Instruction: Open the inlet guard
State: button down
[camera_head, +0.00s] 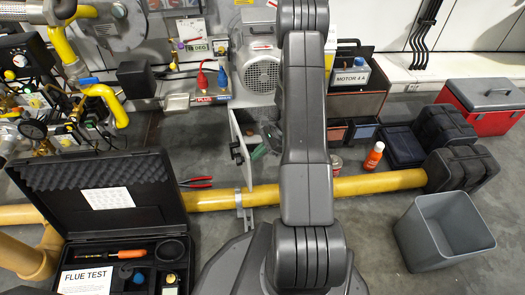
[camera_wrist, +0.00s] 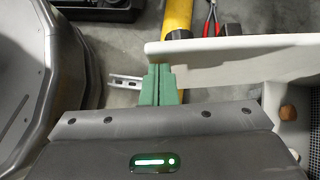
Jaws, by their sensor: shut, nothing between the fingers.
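A pale upright panel (camera_head: 237,137), which seems to be the inlet guard, stands below the grey motor (camera_head: 263,72) with a dark latch or knob on its face. It stands out edge-on towards the pipe. In the wrist view the pale panel (camera_wrist: 240,55) runs across the upper right. My gripper (camera_wrist: 158,72) has green fingers pressed together with nothing between them. They are close to the panel's left end; I cannot tell whether they touch it. In the head view the green of my gripper (camera_head: 260,151) shows just right of the panel, mostly hidden by my arm.
A yellow pipe (camera_head: 375,184) crosses the floor in front, with red pliers (camera_head: 196,182) behind it. An open black flue test case (camera_head: 100,200) stands left. An orange bottle (camera_head: 374,156), a grey bin (camera_head: 442,231) and a red cooler (camera_head: 483,107) stand right.

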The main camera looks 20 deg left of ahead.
jog(key=s+a+m+t, duration=0.1)
jog(key=s+a+m, duration=0.1)
jog(key=s+a, duration=0.3)
jog(key=shift+a+y, duration=0.4)
jog(key=shift+a, duration=0.1)
jog(key=w+d+r+p, duration=0.3)
jog(key=d+r, duration=0.4)
jog(key=d, duration=0.3)
jog(key=shift+w+d, duration=0.15)
jog(key=shift+d, duration=0.15)
